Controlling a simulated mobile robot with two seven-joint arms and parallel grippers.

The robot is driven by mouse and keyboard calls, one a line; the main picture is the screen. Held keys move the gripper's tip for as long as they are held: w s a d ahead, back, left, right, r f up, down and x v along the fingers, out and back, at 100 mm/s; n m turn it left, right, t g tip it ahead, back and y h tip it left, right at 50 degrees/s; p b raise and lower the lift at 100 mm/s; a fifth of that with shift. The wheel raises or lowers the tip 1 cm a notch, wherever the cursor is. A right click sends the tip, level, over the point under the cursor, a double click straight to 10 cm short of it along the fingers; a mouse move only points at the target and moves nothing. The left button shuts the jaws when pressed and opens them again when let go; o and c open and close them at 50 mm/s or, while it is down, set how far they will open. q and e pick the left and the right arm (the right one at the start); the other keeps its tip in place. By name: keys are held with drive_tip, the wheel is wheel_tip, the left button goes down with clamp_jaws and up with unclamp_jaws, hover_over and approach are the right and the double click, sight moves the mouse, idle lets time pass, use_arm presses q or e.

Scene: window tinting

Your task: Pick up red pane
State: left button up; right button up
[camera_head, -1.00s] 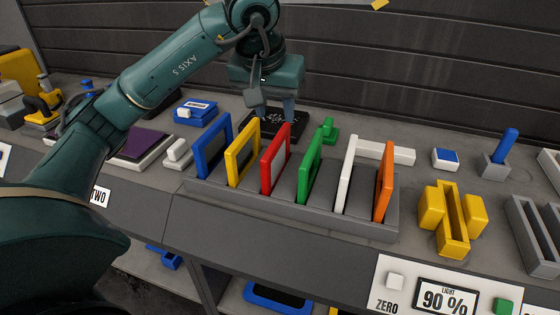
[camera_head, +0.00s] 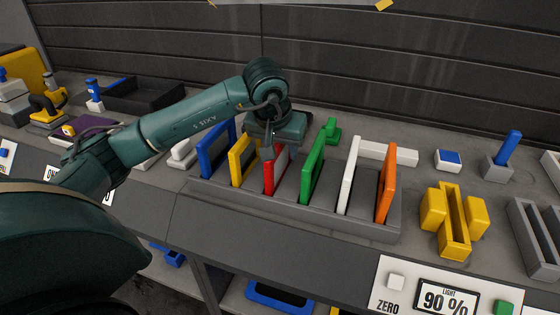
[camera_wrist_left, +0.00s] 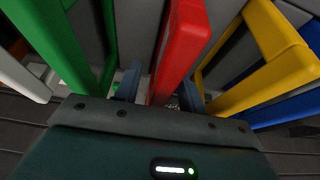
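The red pane (camera_head: 269,181) stands upright in a slot of the grey rack (camera_head: 330,225), between the yellow pane (camera_head: 237,165) and the green pane (camera_head: 312,165). My left gripper (camera_head: 278,150) is at the top of the red pane and hides part of it. In the left wrist view the red pane (camera_wrist_left: 181,45) lies between the two fingers of my left gripper (camera_wrist_left: 160,92). The fingers look spread, with a gap on each side of the pane. My right gripper is in neither view.
The blue pane (camera_head: 212,155), white pane (camera_head: 347,180) and orange pane (camera_head: 386,185) stand in the same rack. The yellow and green panes are close beside my left fingers. A yellow holder (camera_head: 453,225) stands right of the rack, and a dark wall rises behind the bench.

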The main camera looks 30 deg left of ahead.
use_arm(q)
drive_tip(key=shift+f+b, duration=0.25)
drive_tip(key=shift+b, duration=0.05)
idle(0.5)
drive_tip(key=shift+c, duration=0.3)
clamp_jaws()
idle(0.4)
